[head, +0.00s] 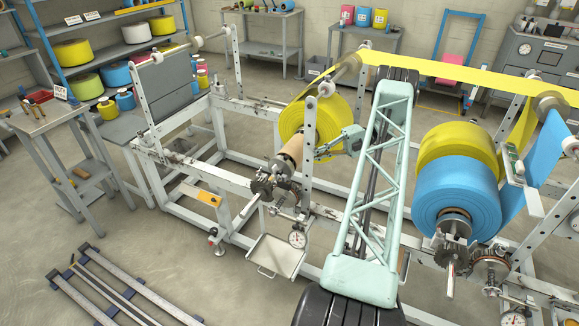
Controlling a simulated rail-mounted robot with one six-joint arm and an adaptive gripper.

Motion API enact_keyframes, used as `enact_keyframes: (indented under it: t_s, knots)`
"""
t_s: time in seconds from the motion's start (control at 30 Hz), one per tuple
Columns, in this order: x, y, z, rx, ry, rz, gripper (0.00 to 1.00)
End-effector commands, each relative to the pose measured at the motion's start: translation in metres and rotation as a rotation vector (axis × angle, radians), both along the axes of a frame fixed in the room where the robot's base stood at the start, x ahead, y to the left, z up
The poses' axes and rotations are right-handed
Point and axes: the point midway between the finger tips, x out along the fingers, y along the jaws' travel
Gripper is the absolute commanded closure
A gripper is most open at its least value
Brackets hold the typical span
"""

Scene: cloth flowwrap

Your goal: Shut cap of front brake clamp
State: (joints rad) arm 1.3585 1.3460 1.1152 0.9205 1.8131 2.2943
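A front shaft end with dark brake and clamp parts (272,186) sits on the left part of the machine frame, beside a brown core (289,153). A similar shaft end with toothed metal parts (456,252) sticks out in front of the blue roll (455,195). I cannot tell which is the front brake clamp, and its cap is too small to make out. My gripper (321,152) is right of the brown core, in front of the yellow roll (312,118). It looks apart from the left clamp parts. Its fingers are too small to tell open from shut.
Yellow web (470,76) runs over rollers across the top right. A perforated upright (307,150) stands close to my gripper. A dial gauge (297,239) and a grey tray (275,255) hang below the left shaft end. Floor in front is mostly clear beyond some rails (110,290).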

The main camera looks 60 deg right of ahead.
Motion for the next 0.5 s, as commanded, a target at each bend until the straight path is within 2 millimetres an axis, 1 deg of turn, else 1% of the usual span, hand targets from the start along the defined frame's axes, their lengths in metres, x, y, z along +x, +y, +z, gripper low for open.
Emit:
enact_keyframes:
  t_s: [0.17, 0.5]
  knots:
    - [0.0030, -0.0011, -0.0013, -0.003, 0.029, 0.034, 1.00]
    - [0.0030, -0.0011, -0.0009, -0.004, 0.032, 0.036, 1.00]
